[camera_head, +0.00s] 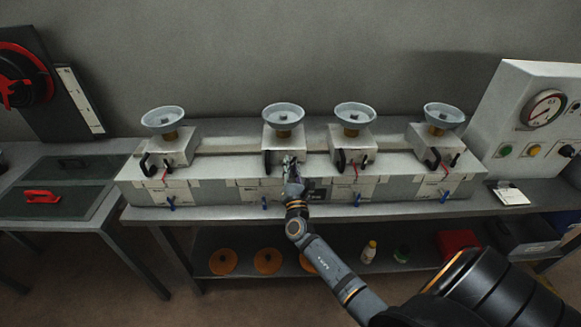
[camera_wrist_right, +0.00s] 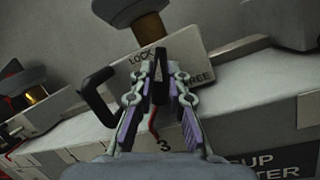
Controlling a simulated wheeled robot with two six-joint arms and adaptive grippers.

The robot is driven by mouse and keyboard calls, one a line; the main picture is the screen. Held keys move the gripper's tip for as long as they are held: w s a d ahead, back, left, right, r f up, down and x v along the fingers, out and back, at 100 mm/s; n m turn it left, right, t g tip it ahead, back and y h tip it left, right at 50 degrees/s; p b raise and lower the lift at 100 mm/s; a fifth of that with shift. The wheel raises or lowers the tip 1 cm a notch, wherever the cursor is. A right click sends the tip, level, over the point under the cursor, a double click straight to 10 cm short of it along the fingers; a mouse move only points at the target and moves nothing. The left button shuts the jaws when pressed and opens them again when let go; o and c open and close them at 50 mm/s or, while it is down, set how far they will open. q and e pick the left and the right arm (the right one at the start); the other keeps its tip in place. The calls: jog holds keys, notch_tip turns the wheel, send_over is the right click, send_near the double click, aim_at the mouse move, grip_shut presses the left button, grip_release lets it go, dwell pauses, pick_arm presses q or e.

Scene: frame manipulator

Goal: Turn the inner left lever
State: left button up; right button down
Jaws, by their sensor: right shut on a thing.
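The inner left unit (camera_head: 283,138) is a grey block with a round dish on top, second from the left in the row. My right gripper (camera_head: 292,167) is at its front right side. The fingers hide part of the lever. A curved black handle (camera_wrist_right: 92,97) stands to the left of the fingers, apart from them. A red piece shows between the fingers. My left gripper is not in view.
Similar units stand at the outer left (camera_head: 167,145), inner right (camera_head: 352,148) and outer right (camera_head: 436,142). Blue valves (camera_head: 171,202) hang along the bench front. A panel with a gauge (camera_head: 543,108) stands at the right. A lower shelf holds orange discs (camera_head: 267,261).

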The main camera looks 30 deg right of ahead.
jog(key=n+y, duration=0.1)
jog(key=n, duration=0.2)
jog(key=n+y+p, duration=0.1)
jog(key=n, duration=0.2)
jog(key=shift+f+n, duration=0.1)
jog(key=shift+n, duration=0.3)
jog(key=c, duration=1.6)
grip_release()
jog(key=shift+s, duration=0.1)
jog(key=v, duration=1.2)
jog(key=shift+d, duration=0.1)
